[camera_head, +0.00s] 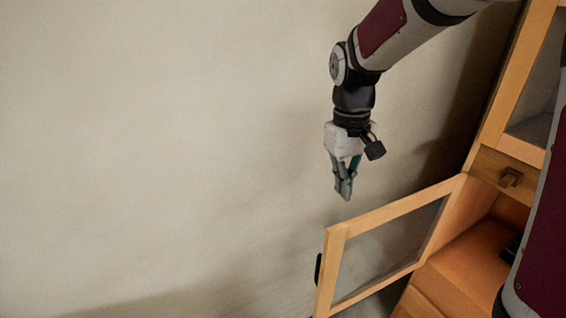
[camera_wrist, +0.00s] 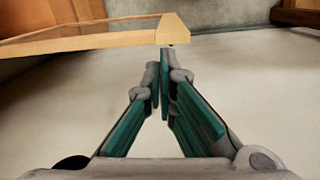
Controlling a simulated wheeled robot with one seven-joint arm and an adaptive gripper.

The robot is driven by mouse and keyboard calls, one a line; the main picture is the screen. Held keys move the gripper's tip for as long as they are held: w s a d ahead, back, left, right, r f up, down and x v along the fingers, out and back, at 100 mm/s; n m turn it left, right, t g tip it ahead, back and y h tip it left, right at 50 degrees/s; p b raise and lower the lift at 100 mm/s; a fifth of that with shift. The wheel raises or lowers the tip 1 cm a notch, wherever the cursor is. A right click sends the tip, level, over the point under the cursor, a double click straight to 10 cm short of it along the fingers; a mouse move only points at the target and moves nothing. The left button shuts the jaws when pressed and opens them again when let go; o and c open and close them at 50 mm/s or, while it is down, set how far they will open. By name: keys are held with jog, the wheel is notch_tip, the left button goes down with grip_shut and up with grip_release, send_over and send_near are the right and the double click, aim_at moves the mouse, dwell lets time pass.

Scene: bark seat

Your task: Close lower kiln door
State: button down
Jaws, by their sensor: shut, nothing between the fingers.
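The lower door (camera_head: 335,250) is a wooden frame with a clear pane. In the head view it stands wide open, swung out to the left from the wooden cabinet. A small dark handle (camera_head: 318,268) sits on its free edge. My gripper (camera_head: 346,197) is shut and empty, pointing down above the door near its free end and apart from it in the picture. In the wrist view my gripper's fingertips (camera_wrist: 165,55) meet just below the door's frame (camera_wrist: 120,42). I cannot tell whether they touch it.
The cabinet's open lower compartment (camera_head: 470,262) shows an orange-brown floor with a dark object (camera_head: 513,247) at the right. Another glazed part (camera_head: 535,120) stands higher. A bare pale wall (camera_head: 150,150) fills the left.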

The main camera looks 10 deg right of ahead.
jog(key=w+d+f+g, duration=0.1)
jog(key=w+f, duration=0.2)
jog(key=f, duration=0.2)
jog(key=w+f+g, duration=0.2)
jog(key=w+f, duration=0.1)
jog(key=f, duration=0.3)
jog(key=x, duration=1)
jog(key=shift+d+f+n+p, duration=0.2)
jog(key=shift+d+n+p, duration=0.05)
jog(key=shift+n+p, duration=0.15)
jog(key=shift+w, duration=0.15)
